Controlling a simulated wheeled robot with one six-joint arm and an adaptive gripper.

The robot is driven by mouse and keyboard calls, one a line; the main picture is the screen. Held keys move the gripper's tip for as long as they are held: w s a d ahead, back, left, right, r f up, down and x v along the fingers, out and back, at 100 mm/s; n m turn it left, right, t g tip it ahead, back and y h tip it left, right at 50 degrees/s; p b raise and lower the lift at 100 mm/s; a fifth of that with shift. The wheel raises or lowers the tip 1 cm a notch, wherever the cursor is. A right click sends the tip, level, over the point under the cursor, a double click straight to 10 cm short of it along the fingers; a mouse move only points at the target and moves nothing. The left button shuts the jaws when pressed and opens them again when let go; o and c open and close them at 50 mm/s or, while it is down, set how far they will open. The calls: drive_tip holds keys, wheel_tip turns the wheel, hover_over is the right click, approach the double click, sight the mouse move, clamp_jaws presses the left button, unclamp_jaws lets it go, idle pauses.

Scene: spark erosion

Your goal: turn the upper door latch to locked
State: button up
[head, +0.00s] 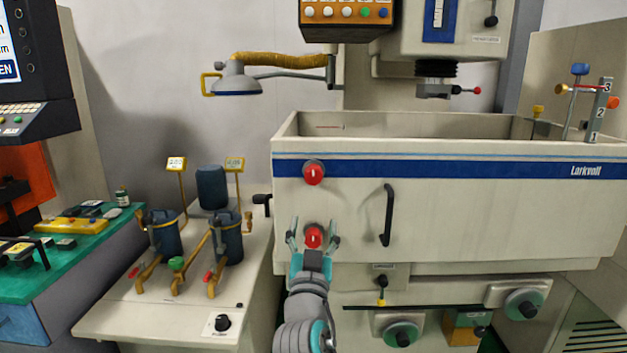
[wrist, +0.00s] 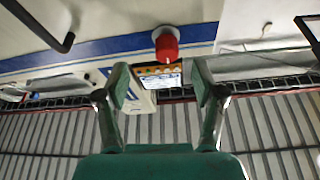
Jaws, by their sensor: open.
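The upper door latch (head: 313,173) is a round red knob on the blue stripe of the tank's front door (head: 345,205). A small pale mark shows on its face. A similar red lower latch (head: 314,238) sits below it. My gripper (head: 313,238) is open and empty, fingers pointing at the door. In the head view its fingers flank the lower latch, below the upper one; I cannot tell the depth gap. In the wrist view a red knob beside the blue stripe, apparently the upper latch (wrist: 166,45), lies beyond the fingertips (wrist: 162,88), apart from them.
A black bar handle (head: 388,215) stands out from the door to the right of the latches. A side bench (head: 120,310) with dark canisters is at the left. Handwheels (head: 402,333) sit below the tank.

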sight(313, 180)
drive_tip(key=shift+m, duration=0.4)
drive_tip(key=w+r, duration=0.2)
drive_tip(key=w, duration=0.1)
drive_tip(key=w+r, duration=0.3)
drive_tip(key=w, duration=0.1)
drive_tip(key=w+r, duration=0.2)
drive_tip(key=w, duration=0.1)
drive_tip(key=shift+w+a+r, duration=0.2)
drive_tip(key=shift+w+r, duration=0.15)
drive_tip(key=c, duration=1.1)
